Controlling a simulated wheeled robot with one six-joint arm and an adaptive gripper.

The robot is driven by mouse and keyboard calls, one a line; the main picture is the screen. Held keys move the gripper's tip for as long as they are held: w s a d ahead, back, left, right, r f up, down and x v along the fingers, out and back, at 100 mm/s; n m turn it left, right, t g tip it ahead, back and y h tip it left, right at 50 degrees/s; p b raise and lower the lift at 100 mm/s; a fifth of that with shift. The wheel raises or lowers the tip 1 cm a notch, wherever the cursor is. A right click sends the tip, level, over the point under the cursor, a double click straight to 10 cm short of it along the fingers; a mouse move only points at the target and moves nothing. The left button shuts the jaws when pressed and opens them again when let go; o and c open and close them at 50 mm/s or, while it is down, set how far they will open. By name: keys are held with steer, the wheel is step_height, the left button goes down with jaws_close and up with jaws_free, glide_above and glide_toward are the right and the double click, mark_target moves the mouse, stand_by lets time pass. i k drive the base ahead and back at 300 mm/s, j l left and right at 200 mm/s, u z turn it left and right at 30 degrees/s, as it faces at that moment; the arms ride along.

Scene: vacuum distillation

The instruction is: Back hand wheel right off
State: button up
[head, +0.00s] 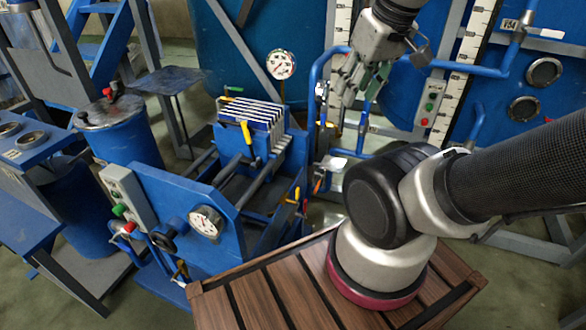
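A dark hand wheel (164,238) shows at the lower left, at the front end of the blue filter press (190,195). It sits left of a round white pressure gauge (206,222). Its small size and angle hide how far its spindle stands out. My gripper (362,92) hangs at the upper middle right, in front of blue pipes and well apart from the hand wheel. Its fingers point down. They are small and overlap the pipes, so I cannot tell whether they are open or shut.
A grey control box (124,196) with coloured buttons stands left of the wheel. A blue lidded tank (120,128) stands behind it. The press plates (250,125) carry yellow handles. Blue pipes (475,70) and a second gauge (281,64) stand at the back.

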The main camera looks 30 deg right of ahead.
mark_target(166, 244)
steer(key=i+l+z, duration=0.15)
steer(key=l, duration=0.3)
steer(key=u, duration=1.35)
steer(key=k+j, duration=0.25)
steer(key=k, duration=0.25)
steer(key=i+l, duration=0.2)
steer(key=i, duration=0.3)
